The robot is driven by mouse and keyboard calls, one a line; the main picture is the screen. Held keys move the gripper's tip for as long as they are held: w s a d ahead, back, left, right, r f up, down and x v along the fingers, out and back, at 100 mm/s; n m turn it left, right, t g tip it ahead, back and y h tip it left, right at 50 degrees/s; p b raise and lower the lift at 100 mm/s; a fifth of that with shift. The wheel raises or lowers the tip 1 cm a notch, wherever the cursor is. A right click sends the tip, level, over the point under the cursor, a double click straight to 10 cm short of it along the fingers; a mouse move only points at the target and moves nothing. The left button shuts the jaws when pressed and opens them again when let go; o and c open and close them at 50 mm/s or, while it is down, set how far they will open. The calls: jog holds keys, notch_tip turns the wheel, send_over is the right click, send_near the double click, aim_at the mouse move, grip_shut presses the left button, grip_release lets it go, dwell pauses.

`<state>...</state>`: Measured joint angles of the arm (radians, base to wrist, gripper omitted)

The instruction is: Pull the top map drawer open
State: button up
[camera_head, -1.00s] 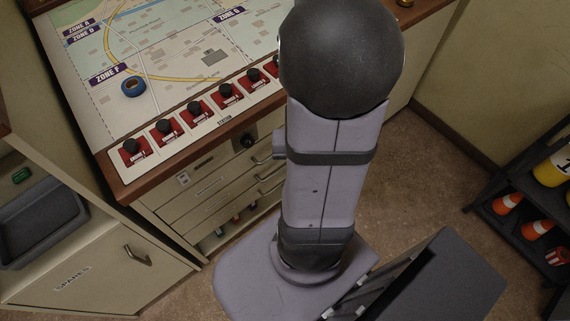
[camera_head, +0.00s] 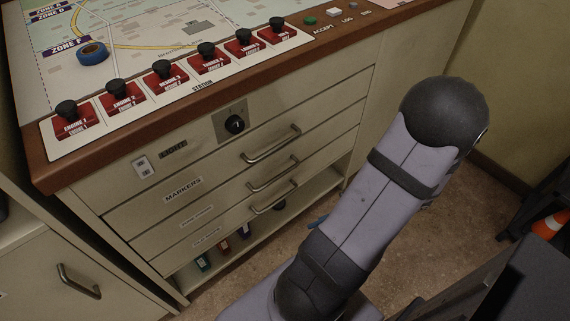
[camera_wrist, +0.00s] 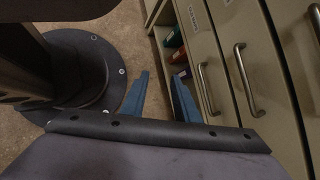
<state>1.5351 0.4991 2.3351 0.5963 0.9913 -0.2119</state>
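The cream console front holds three stacked drawers, all shut, each with a metal bar handle. The top drawer (camera_head: 222,173) is labelled MARKERS. The middle handle (camera_head: 273,174) and bottom handle (camera_head: 274,197) also show in the wrist view as the middle handle (camera_wrist: 245,80) and bottom handle (camera_wrist: 205,90). My gripper (camera_wrist: 160,93) is open and empty, its blue fingers apart, low by the open shelf and clear of the handles. In the head view my arm hides most of it.
An open shelf (camera_head: 300,207) with several binders lies below the drawers. A knob (camera_head: 235,124) and a light switch (camera_head: 143,165) sit above them. The wooden desk edge (camera_head: 50,172) overhangs the front. A cupboard (camera_head: 35,265) stands left; a dark rack (camera_head: 530,190) stands right.

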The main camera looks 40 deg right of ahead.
jog(key=w+d+r+n+t, duration=0.2)
jog(key=w+d+r+t, duration=0.35)
jog(key=w+r, duration=0.3)
jog(key=n+t, duration=0.3)
jog(key=n, duration=0.1)
send_near(280, 147)
jog(key=w, duration=0.1)
jog(key=shift+n, duration=0.3)
jog(key=shift+a+x, duration=0.15)
jog(key=shift+x, duration=1.8)
jog(key=shift+a+x, duration=0.1)
jog(key=shift+x, duration=1.8)
jog(key=shift+s+f, duration=0.1)
jog(key=shift+f, duration=0.05)
grip_shut()
